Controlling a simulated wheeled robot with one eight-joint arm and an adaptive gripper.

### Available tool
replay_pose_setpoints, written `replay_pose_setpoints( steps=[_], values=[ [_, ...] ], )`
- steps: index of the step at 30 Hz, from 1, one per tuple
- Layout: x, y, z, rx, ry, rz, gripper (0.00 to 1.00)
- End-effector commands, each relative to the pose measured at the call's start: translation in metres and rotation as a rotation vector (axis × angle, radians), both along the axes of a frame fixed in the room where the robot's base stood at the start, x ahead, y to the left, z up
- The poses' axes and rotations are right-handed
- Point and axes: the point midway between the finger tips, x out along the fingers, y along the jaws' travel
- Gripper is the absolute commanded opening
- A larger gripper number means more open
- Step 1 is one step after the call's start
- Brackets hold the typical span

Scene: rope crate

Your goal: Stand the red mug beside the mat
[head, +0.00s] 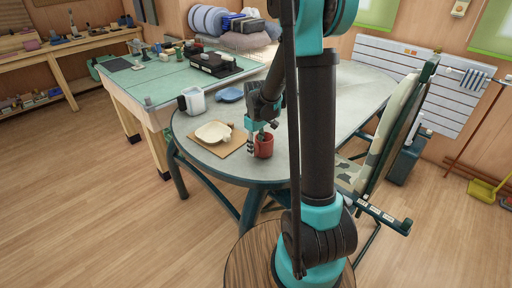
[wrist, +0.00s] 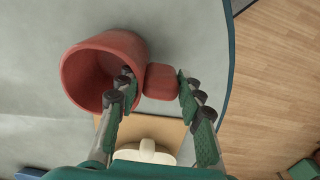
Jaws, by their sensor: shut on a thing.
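The red mug (head: 265,149) is upright at the right side of the tan mat (head: 238,145), near the table's rounded front edge. I cannot tell whether its base touches the table. My gripper (head: 258,131) is over the mug. In the wrist view, my gripper (wrist: 156,80) has one finger at the mouth of the red mug (wrist: 120,45) and the other beyond its handle (wrist: 159,83), so the handle lies between them. The tan mat (wrist: 176,134) shows below the mug, partly hidden by the fingers.
A cream dish (head: 212,132) lies on the mat, and a pale piece (wrist: 147,154) shows in the wrist view. A blue plate (head: 230,94) and a white container (head: 193,100) stand farther back on the grey table (head: 345,98). A camouflage chair (head: 388,125) is at the right.

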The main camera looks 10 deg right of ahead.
Motion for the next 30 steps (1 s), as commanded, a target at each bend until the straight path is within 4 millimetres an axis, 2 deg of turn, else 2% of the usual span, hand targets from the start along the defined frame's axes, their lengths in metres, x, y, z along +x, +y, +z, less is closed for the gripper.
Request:
replay_pose_setpoints(
  steps=[21, 22, 27, 30],
  values=[
    [0.0002, 0.0000, -0.0093, 0.000, 0.000, 0.000, 0.00],
    [0.0002, 0.0000, -0.0093, 0.000, 0.000, 0.000, 0.39],
    [0.0002, 0.0000, -0.0092, 0.000, 0.000, 0.000, 0.60],
    [0.0002, 0.0000, -0.0092, 0.000, 0.000, 0.000, 0.61]
  ],
)
